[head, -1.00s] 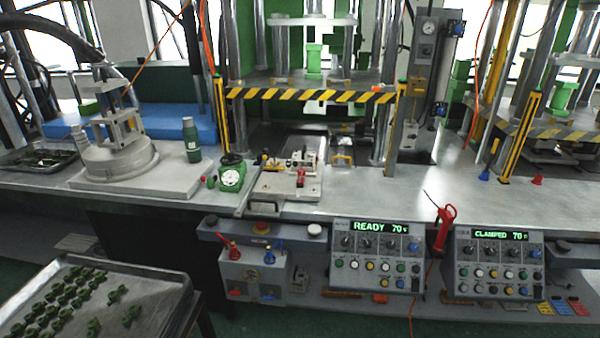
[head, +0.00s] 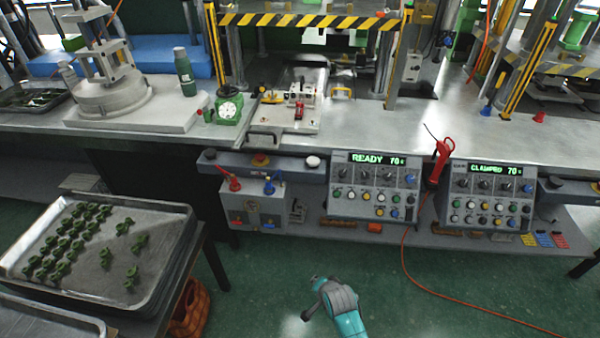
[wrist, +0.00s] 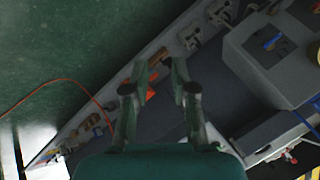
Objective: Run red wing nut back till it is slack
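A small red piece (head: 299,112), probably the red wing nut, stands on the mould plate (head: 270,126) on the bench in the head view. Its wings are too small to make out. My arm shows at the bottom of the head view, low over the floor and well short of the bench. In the wrist view my gripper (wrist: 158,78) is open and empty, its two fingers apart above the lower shelf. I cannot make out the wing nut in the wrist view.
A box with red and blue taps (head: 255,205) and a READY panel (head: 375,187) sit below the bench front. A red hand tool (head: 439,160) hangs by the panels. A tray of green parts (head: 165,230) stands at left. Striped bars (head: 310,20) cross above the bench.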

